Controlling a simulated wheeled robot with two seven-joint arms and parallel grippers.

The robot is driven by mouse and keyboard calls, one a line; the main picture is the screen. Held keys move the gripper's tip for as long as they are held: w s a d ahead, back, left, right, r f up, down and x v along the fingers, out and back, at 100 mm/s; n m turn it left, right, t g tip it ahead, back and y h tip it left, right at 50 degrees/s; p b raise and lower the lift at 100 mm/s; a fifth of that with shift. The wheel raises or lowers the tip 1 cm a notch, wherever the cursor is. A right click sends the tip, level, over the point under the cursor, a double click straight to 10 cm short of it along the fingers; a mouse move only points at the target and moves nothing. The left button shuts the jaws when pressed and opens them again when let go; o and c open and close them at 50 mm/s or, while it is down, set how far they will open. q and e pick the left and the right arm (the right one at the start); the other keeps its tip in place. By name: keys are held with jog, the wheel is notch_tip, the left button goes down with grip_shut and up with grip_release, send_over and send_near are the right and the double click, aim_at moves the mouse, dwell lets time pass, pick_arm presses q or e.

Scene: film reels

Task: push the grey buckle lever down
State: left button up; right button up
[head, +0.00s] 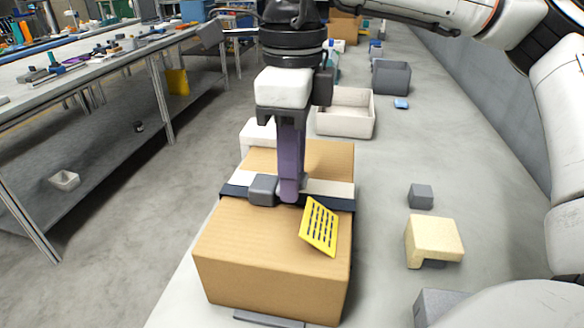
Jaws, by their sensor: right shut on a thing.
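A cardboard box (270,262) stands on the pale bench with a dark strap (325,202) across its top. The grey buckle lever (263,189) is a small grey block at the strap, left of the box's middle. My right gripper (286,122) points straight down above the box, shut on an upright purple bar (291,155). The bar's lower end is just right of the grey lever, at strap height; I cannot tell whether they touch. My left gripper is not in view.
A yellow slotted card (319,226) lies on the box's right side. To the right are a small grey block (421,196) and a cream block (434,241). An open pale bin (346,112) stands behind. The floor at left is clear.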

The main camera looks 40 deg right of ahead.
jog(key=shift+f+b, duration=0.25)
jog(key=shift+b, duration=0.15)
jog(key=b, duration=0.2)
jog(key=t+y+b, duration=0.1)
jog(key=f+t+y+b, duration=0.1)
jog(key=b, duration=0.1)
jog(key=shift+s+d+b, duration=0.25)
jog(key=shift+b, duration=0.1)
jog(key=shift+t+b, duration=0.3)
jog(key=shift+b, duration=0.25)
jog(key=shift+s+d+r+t+y+b, duration=0.1)
jog(key=shift+s+r+t+y+b, duration=0.1)
jog(key=shift+t+y+b, duration=0.15)
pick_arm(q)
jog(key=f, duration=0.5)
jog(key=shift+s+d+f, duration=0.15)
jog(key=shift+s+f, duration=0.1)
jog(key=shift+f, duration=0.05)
pick_arm(e)
jog(key=shift+r, duration=0.15)
jog(key=shift+w, duration=0.1)
jog(key=o, duration=1.1)
jog(key=shift+c, duration=0.2)
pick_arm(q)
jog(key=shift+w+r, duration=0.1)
